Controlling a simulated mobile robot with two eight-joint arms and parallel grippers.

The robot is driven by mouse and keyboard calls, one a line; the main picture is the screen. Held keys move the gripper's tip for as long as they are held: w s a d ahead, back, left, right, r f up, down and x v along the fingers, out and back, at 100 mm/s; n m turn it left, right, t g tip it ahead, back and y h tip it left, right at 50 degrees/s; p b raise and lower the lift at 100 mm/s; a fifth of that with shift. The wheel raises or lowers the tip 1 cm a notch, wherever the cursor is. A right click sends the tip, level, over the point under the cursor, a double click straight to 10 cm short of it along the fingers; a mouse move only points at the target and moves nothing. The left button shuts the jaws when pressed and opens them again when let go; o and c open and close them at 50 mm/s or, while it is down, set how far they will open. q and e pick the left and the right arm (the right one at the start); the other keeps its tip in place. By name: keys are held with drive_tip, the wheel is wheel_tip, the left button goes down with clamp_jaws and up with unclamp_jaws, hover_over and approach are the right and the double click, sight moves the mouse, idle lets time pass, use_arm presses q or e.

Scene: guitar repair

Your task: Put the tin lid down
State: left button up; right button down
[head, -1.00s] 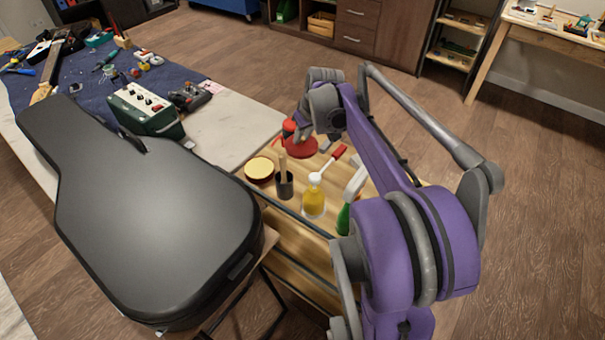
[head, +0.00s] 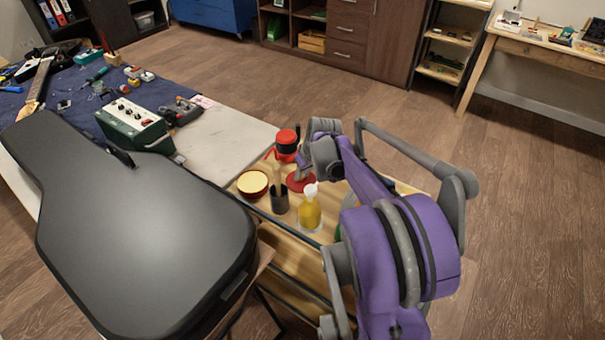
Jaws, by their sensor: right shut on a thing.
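The tin lid (head: 299,183) is a flat red disc over the wooden cart top. My right gripper (head: 303,168) is shut on the lid from above. I cannot tell whether the lid's underside touches the wood. The open red tin (head: 252,184) with pale yellow contents stands to the left of the lid, apart from it. My left gripper is not in view.
A dark cup (head: 279,200) with a wooden handle in it and a yellow bottle (head: 310,212) with a white top stand in front of the lid. A red and black container (head: 287,143) stands behind it. A black guitar case (head: 145,235) fills the left foreground.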

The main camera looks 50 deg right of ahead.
drive_tip(key=shift+f, duration=0.15)
drive_tip(key=c, duration=0.7)
unclamp_jaws()
drive_tip(key=p+v, duration=0.2)
drive_tip(key=v, duration=1)
drive_tip(key=shift+r+p, duration=0.25)
drive_tip(key=shift+p, duration=0.15)
